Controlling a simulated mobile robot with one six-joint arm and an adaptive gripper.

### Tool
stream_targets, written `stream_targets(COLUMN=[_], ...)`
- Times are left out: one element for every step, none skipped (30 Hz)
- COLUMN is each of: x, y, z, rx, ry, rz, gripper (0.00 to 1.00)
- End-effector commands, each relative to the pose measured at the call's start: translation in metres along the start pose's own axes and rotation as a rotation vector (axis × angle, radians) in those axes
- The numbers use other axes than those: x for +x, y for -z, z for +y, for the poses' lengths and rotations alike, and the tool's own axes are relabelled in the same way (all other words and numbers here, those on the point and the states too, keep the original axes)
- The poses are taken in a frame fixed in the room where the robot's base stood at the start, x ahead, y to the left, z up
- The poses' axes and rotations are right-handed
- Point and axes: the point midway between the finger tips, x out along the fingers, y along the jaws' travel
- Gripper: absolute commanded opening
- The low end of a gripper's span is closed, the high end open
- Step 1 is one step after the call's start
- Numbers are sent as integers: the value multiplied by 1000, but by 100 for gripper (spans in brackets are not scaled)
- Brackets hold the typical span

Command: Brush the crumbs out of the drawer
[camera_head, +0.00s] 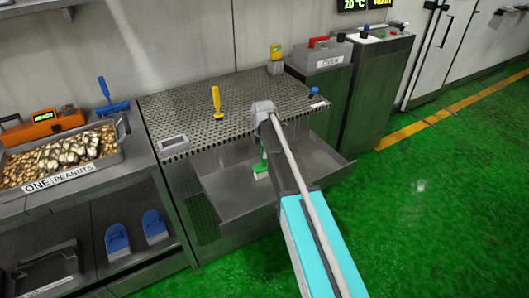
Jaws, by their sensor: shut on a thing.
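The drawer (316,160) is a grey metal tray pulled out from under the perforated worktop. My gripper (264,148) points down over the drawer, largely hidden behind my own wrist and arm. It is shut on a green brush (260,167), whose head with pale bristles is low inside the drawer, near its middle. I cannot tell whether the bristles touch the drawer floor.
A yellow-handled tool (216,101) stands on the perforated worktop (190,103). A tray of peanuts (65,180) and a blue-handled tool (108,100) are at left. Green floor (440,200) is clear at right.

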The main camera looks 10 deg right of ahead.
Motion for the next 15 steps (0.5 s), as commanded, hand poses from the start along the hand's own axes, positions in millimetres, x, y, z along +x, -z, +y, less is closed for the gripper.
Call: stream_targets(x=[0, 0, 0, 0, 0, 1, 1, 1, 1, 1, 1, 1, 1, 1, 1], y=[3, 5, 7, 9, 11, 14, 16, 17, 20, 22, 24, 26, 27, 29, 30], z=[0, -1, -1, -1, -1, -1, -2, -2, -2, -2, -2, -2, -2, -2, -2], rx=[-1, -1, -2, -2, -2, -2, -2, -2, -2, -1, -1, -1, -1, -1, -1], ry=[0, 0, 0, 0, 0, 0, 0, 0, 0, 0, 0, 0, 0, 0, 0], rz=[0, 0, 0, 0, 0, 0, 0, 0, 0, 0, 0, 0, 0, 0, 0], gripper=[0, 0, 0, 0, 0, 0, 0, 0, 0, 0, 0, 0, 0, 0, 0])
